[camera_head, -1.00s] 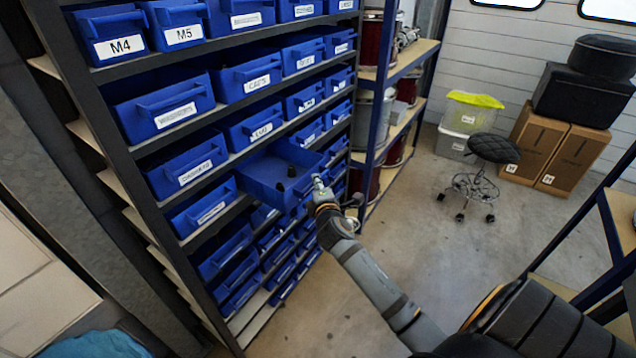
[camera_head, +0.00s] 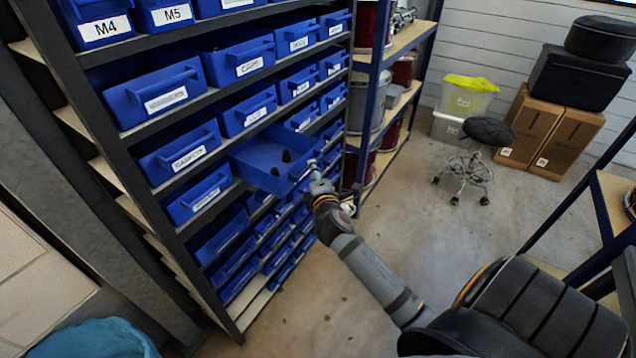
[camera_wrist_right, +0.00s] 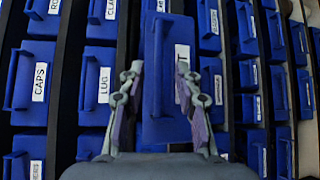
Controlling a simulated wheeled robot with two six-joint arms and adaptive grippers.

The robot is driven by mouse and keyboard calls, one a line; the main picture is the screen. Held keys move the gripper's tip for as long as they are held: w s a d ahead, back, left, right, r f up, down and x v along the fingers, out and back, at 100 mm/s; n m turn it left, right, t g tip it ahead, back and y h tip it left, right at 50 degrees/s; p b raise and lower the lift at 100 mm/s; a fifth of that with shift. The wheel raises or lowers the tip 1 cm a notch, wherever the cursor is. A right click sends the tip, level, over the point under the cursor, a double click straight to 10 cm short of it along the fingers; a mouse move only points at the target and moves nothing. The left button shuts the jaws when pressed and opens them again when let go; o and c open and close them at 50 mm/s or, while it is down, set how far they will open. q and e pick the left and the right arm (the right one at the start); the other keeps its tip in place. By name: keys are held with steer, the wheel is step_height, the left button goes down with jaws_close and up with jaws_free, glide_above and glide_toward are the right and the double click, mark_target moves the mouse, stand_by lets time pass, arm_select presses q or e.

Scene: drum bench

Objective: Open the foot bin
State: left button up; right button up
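The foot bin (camera_head: 268,152) is a blue drawer pulled well out of the rack in the head view, with small black feet inside. My right gripper (camera_head: 316,167) is at the bin's front. In the right wrist view my right gripper (camera_wrist_right: 160,85) has its fingers apart, one on each side of the handle (camera_wrist_right: 157,70), with a gap visible. My left gripper is out of view.
The rack (camera_head: 130,150) holds several rows of other labelled blue bins, shut around the foot bin. A blue-post shelf (camera_head: 368,110) with drums stands just beyond. A stool (camera_head: 487,131) and cardboard boxes (camera_head: 565,143) stand further back. The floor (camera_head: 400,230) between is clear.

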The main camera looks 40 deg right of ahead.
steer(key=v, duration=0.9)
steer(key=s+f+m+g+y, duration=0.2)
steer(key=s+f+g, duration=0.1)
steer(key=f, duration=1.4)
steer(key=s+f+m+g+y, duration=0.1)
steer(key=s+f+m+g, duration=0.2)
steer(key=f, duration=1.3)
steer(key=s+a+f+m+g+y, duration=0.2)
steer(key=s+f+m+g, duration=0.25)
steer(key=s+f, duration=1.15)
steer(key=s+a+f+m+g, duration=0.1)
steer(key=s+f, duration=0.3)
steer(key=s, duration=0.4)
steer(key=s+f+m+g, duration=0.2)
steer(key=s+f+m, duration=0.2)
steer(key=s, duration=0.4)
steer(key=shift+s+a+f+y, duration=0.2)
steer(key=shift+a+f+y, duration=0.1)
steer(key=shift+a+f, duration=0.1)
